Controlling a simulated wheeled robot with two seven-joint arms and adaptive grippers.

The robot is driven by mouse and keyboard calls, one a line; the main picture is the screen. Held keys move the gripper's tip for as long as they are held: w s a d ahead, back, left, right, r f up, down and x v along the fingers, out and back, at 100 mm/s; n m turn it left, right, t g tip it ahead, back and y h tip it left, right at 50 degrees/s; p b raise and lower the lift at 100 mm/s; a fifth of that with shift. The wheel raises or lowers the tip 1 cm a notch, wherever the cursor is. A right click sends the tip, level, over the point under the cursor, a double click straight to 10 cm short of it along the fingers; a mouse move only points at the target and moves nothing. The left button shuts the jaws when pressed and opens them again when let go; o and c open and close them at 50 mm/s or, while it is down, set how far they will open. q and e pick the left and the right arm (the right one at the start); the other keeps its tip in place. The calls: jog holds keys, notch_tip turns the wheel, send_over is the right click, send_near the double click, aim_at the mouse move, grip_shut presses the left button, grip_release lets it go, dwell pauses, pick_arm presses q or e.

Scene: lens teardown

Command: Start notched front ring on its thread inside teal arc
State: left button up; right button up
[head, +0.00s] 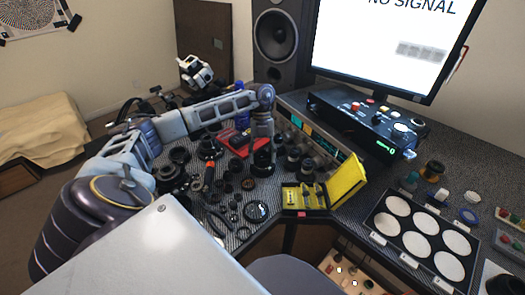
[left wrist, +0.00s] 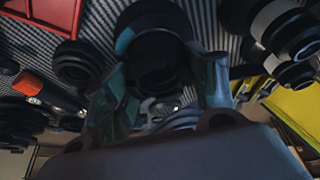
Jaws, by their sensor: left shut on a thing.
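My left gripper (head: 262,142) reaches down over a dark lens barrel (head: 262,164) standing on the grey patterned bench in the head view. In the left wrist view, the two fingers of my left gripper (left wrist: 165,78) close on a dark round ring (left wrist: 158,58), which I take to be the notched front ring. The ring lies over or at the mouth of the black barrel (left wrist: 152,14). A teal arc (left wrist: 124,40) shows on the left side of the barrel's rim. Shadow hides the notches and the thread, so I cannot tell whether they engage. My right gripper is not in view.
Black lens parts lie close around, among them one barrel (left wrist: 78,62) left of the gripper and a grey-banded one (left wrist: 285,28) to the right. A red tray (head: 232,138) lies behind. An open yellow case (head: 345,180) stands at the right, near the bench's front edge.

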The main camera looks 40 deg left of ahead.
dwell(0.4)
pick_arm(q)
jog(key=o, duration=1)
jog(key=shift+c, duration=0.2)
jog(key=v, duration=1.1)
jog(key=shift+w+a+r, duration=0.15)
jog(key=shift+a+r, duration=0.05)
jog(key=shift+r, duration=0.15)
jog(key=shift+r, duration=0.1)
notch_tip(320, 180, up, 9)
jog(key=p, duration=0.9)
jog(key=shift+r+p, duration=0.4)
jog(key=shift+p, duration=0.15)
